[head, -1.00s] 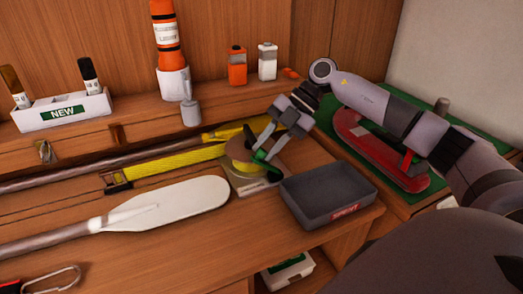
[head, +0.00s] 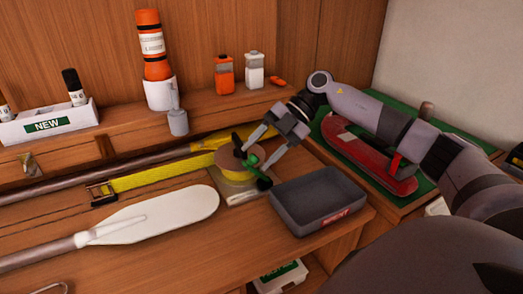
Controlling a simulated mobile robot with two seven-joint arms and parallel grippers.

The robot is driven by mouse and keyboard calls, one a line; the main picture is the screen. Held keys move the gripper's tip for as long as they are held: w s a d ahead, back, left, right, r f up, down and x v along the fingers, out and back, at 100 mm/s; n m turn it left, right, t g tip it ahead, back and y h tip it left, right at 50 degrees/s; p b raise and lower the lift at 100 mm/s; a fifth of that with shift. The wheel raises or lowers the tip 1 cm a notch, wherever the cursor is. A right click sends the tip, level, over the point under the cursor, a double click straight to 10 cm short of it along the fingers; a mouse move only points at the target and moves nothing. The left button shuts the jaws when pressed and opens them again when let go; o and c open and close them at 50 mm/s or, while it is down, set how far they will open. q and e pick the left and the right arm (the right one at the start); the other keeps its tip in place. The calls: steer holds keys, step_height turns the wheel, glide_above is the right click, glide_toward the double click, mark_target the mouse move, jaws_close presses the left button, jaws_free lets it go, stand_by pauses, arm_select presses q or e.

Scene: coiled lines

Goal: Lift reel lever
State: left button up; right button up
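The reel (head: 228,166) is a round yellow-tan drum on a pale base plate on the bench, left of the grey tray. A small green lever (head: 251,162) with dark parts at its ends lies across its top right side. My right gripper (head: 254,161) reaches down from the upper right, its two fingers spread apart on either side of the green lever. Its fingertips are close to the lever; whether they touch it I cannot tell. The gripper's fingers partly cover the reel. My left gripper is out of view.
An empty grey tray (head: 318,203) stands just right of the reel. A yellow strap (head: 160,178) and a white paddle (head: 165,215) lie to the left. A red tool (head: 372,160) lies on a green mat at right. Bottles stand on the back shelf.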

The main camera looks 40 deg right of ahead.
steer(key=shift+d, duration=0.1)
steer(key=v, duration=0.7)
stand_by(0.7)
